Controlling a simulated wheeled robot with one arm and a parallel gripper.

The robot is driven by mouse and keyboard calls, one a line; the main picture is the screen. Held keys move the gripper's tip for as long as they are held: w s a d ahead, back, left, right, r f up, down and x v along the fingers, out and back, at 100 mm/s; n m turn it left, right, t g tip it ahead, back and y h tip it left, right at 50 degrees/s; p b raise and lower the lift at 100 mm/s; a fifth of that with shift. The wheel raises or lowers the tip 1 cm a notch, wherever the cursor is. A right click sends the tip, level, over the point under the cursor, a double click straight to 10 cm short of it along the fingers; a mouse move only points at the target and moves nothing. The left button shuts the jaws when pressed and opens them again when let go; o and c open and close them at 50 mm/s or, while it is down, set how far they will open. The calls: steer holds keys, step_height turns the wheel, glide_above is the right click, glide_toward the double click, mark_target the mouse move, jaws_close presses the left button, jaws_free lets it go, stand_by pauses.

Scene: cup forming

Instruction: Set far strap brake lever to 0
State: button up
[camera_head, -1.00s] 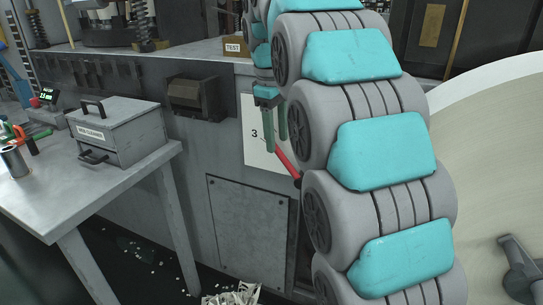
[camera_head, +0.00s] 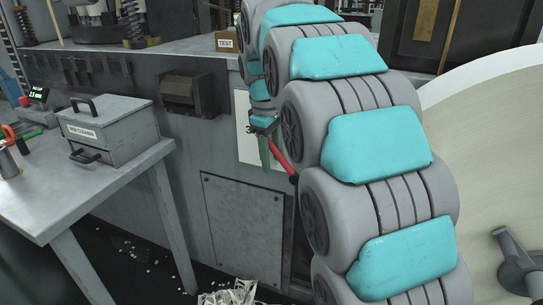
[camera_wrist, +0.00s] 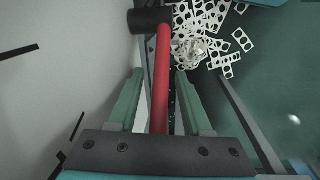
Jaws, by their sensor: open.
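The red brake lever (camera_head: 283,160) slants across the front of the grey machine, partly hidden by my arm. In the wrist view the red lever (camera_wrist: 161,85) runs from a black hub at the top down between the fingers. My gripper (camera_wrist: 159,72) is open, with one green finger on each side of the lever; I cannot tell if either touches it. In the head view my gripper (camera_head: 265,145) is at the lever's upper end, partly hidden. A white scale plate (camera_head: 243,125) is behind it; no number is readable now.
A steel bench (camera_head: 50,190) with a grey drawer box (camera_head: 108,132) stands at the left. A large pale disc (camera_head: 480,150) is at the right.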

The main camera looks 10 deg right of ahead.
steer(key=shift+f, duration=0.1)
steer(key=shift+c, duration=0.2)
jaws_close()
stand_by(1.2)
